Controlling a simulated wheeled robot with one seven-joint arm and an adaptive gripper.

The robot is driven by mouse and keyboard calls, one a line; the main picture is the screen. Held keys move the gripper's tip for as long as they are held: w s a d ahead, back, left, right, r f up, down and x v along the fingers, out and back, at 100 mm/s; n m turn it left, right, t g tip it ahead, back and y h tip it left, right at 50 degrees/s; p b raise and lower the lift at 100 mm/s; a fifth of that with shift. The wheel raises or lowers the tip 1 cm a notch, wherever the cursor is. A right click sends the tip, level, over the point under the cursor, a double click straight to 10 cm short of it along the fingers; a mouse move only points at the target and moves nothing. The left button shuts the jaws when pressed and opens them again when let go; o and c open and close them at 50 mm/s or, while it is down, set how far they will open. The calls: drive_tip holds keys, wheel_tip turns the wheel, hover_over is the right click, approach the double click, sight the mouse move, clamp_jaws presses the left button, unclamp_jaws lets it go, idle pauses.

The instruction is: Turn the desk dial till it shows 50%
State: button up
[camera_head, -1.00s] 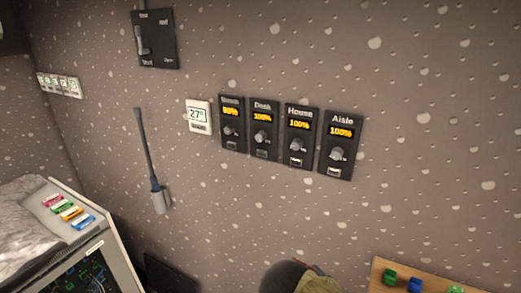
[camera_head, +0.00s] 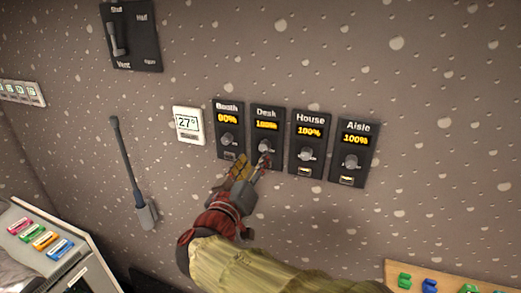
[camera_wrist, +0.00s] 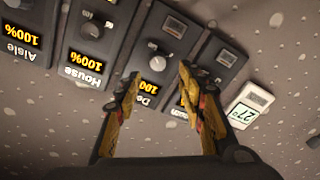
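The Desk panel (camera_head: 267,113) is a black wall unit, second from the left in a row, with a yellow display that reads 100%. Its round grey dial (camera_head: 264,146) sits below the display; the dial also shows in the upside-down wrist view (camera_wrist: 157,63). My gripper (camera_head: 256,164) is open and empty just below and in front of the Desk dial. In the wrist view my gripper's fingers (camera_wrist: 160,76) stand apart, with the dial showing between and slightly beyond their tips. I see no contact with it. One finger partly covers the Desk label in that view.
The Booth panel (camera_head: 228,115) is close on the left; its reading is hard to make out. The House panel (camera_head: 310,125) and Aisle panel (camera_head: 355,138) on the right read 100%. A white thermostat (camera_head: 187,124) showing 27° hangs left of Booth.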

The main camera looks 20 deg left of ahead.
sight(263, 148)
drive_tip(key=w, duration=0.6)
drive_tip(key=shift+w+d+p, duration=0.15)
drive_tip(key=shift+p, duration=0.25)
drive_tip(key=shift+c, duration=1)
drive_tip(key=c, duration=0.7)
clamp_jaws()
